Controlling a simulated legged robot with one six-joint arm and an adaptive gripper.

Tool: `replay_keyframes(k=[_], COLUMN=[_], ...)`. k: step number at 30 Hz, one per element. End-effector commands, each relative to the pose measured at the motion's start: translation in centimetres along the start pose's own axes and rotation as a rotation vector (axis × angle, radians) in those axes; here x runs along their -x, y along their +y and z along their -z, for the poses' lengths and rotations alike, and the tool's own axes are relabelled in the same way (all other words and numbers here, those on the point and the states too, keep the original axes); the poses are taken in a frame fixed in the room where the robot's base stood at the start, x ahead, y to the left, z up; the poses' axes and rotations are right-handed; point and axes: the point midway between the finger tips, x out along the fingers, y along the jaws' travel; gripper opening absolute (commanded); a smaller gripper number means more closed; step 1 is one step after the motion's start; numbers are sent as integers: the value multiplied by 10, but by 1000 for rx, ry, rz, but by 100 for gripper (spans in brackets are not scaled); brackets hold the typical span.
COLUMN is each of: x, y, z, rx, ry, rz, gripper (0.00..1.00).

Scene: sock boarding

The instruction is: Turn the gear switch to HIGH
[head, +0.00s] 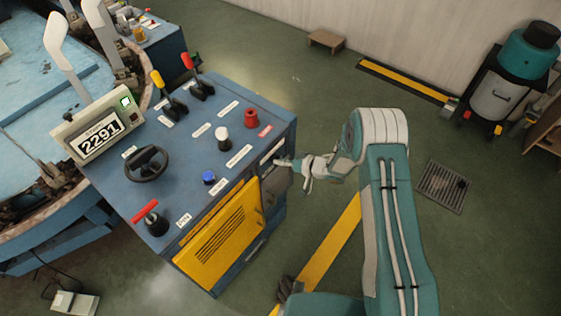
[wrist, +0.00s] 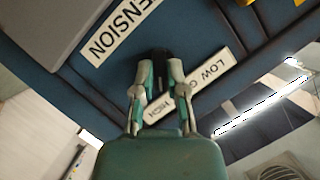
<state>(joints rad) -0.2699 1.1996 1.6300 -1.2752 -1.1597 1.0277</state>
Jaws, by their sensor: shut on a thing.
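My gripper (head: 283,163) reaches the right side face of the blue console (head: 110,190) in the head view. In the wrist view, my gripper (wrist: 160,72) has its two fingers closed around the small black gear switch (wrist: 160,62). A white label (wrist: 216,70) with LOW, a partly covered GEAR and HIGH lies beside the switch, upside down in this view. The fingers cover part of the label and most of the switch, so I cannot tell which way the switch points. In the head view the switch is not distinguishable at the fingertips.
A TENSION label (wrist: 122,28) sits close by on the panel. Open floor lies to the right.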

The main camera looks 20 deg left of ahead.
Motion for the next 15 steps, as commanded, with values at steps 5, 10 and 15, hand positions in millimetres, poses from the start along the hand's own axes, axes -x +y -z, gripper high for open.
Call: replay_keyframes(k=[5, 10, 15], x=[0, 1, 1], y=[3, 4, 4], z=[0, 0, 0], rx=[-70, -106, -119], ry=[2, 3, 4], rz=[20, 34, 38], gripper=[0, 0, 0])
